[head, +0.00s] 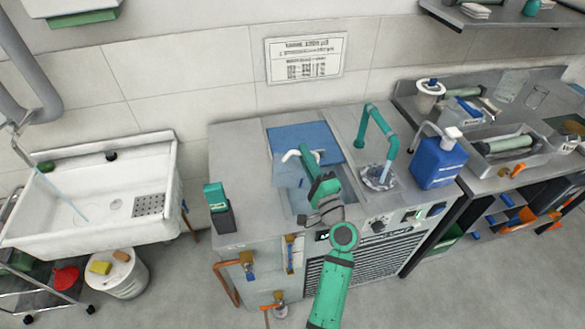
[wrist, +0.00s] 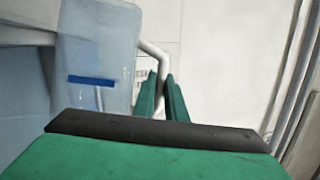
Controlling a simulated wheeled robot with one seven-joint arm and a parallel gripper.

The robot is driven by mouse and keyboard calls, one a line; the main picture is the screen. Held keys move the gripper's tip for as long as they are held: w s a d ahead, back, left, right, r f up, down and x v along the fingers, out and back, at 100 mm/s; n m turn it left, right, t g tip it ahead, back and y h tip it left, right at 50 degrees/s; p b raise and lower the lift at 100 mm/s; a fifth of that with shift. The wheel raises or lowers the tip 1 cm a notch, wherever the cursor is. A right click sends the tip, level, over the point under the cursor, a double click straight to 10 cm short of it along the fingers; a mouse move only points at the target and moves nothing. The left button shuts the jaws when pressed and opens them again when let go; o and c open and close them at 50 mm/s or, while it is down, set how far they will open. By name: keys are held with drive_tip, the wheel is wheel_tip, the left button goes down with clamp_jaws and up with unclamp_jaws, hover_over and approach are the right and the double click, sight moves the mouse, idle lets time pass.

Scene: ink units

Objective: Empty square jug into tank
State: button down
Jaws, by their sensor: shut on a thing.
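The square jug (head: 288,172) is see-through pale blue with a white handle. In the head view it hangs over the tank (head: 302,200), an open well in the top of a grey metal unit with a blue panel behind it. My gripper (head: 304,150) is shut on the handle, at the jug's right. In the wrist view the jug (wrist: 97,50) shows a dark blue band, and its white handle passes between my green fingers (wrist: 163,97). My arm hides part of the tank. I cannot tell the jug's tilt or whether it holds liquid.
A teal tap (head: 378,135) and a blue canister (head: 438,163) stand right of the tank. A green-and-dark device (head: 218,208) stands on the unit's left corner. A white sink (head: 95,195) is far left, and a cluttered bench (head: 480,125) is at the right.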

sight(279, 163)
idle(0.4)
